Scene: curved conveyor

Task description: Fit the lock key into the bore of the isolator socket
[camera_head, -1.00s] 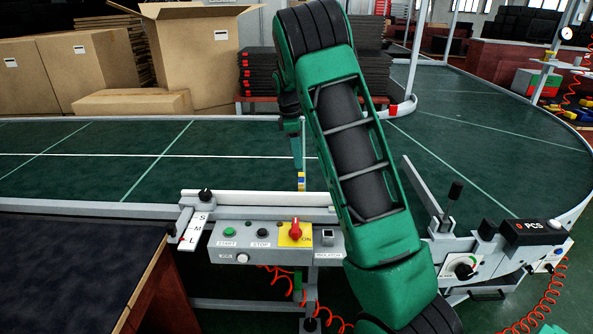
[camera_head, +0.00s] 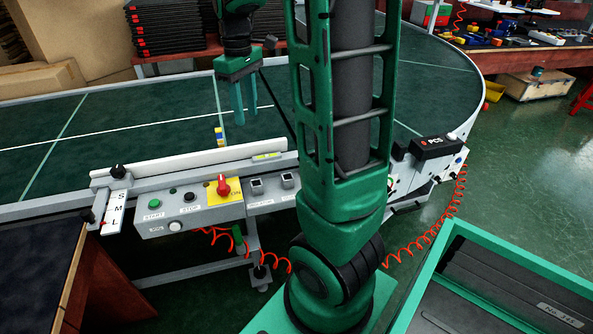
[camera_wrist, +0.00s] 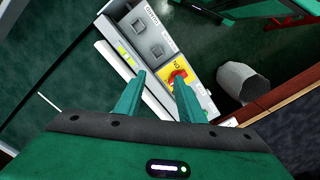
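The lock key cannot be made out for certain in either view. My gripper (camera_head: 246,116) is open above the belt behind the control panel. Its two fingers stand apart with nothing seen between them in the wrist view (camera_wrist: 160,80). Two square sockets sit on the panel's right part. By the label in the earlier frame, the isolator socket (camera_head: 256,186) is the one nearer the red rotary switch (camera_head: 223,185). It also shows in the wrist view (camera_wrist: 157,50), beyond the fingertips. Its bore looks dark and its inside cannot be made out.
A PCS box (camera_head: 434,146) is at the right. The green conveyor belt (camera_head: 100,125) is mostly clear.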

